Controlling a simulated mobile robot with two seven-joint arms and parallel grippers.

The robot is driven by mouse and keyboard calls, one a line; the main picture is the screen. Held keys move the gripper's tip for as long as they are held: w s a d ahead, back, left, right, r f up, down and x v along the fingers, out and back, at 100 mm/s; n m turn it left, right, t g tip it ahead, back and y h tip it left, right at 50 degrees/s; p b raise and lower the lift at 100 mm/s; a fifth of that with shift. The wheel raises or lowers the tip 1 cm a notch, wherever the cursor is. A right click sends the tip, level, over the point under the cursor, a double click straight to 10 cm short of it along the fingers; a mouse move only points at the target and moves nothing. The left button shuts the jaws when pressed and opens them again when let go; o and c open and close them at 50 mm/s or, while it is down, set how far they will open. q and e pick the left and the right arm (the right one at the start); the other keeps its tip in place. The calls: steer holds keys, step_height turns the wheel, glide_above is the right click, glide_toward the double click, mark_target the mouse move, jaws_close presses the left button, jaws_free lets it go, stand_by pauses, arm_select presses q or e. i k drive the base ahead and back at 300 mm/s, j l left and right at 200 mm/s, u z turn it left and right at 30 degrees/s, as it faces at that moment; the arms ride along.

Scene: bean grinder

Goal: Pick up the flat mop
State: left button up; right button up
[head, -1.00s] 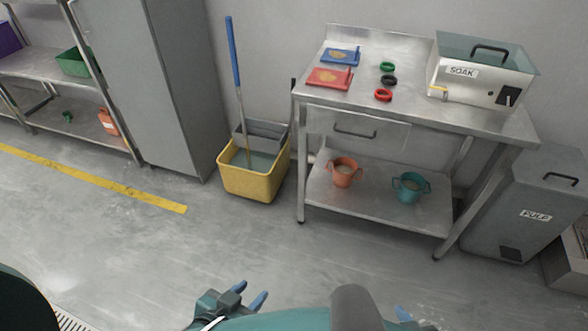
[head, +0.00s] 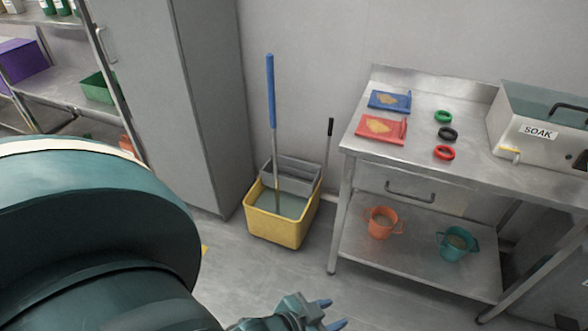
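A mop with a blue upper handle (head: 271,90) and a thinner lower pole stands nearly upright in a yellow bucket (head: 275,230) with a grey wringer. The mop's head is hidden in the bucket, so I cannot tell if it is flat. A second pole with a black grip (head: 330,127) stands behind the bucket's right side; its lower end is hidden. My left gripper (head: 329,314) is at the bottom edge, in front of and below the bucket, apart from both poles. Its two blue fingertips are spread with nothing between them. My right gripper is not in view.
A steel table (head: 440,182) stands right of the bucket, with cups on its lower shelf. A tall grey cabinet (head: 185,100) stands to the left. My own teal arm covers the lower left. Bare floor lies in front of the bucket.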

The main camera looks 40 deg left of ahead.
mark_target(270, 58)
steer(key=i+j+z, duration=0.2)
steer(key=j, duration=0.3)
steer(key=j+z, duration=0.15)
steer(key=j, duration=0.35)
steer(key=i+j+z, duration=0.1)
steer(key=j, duration=1)
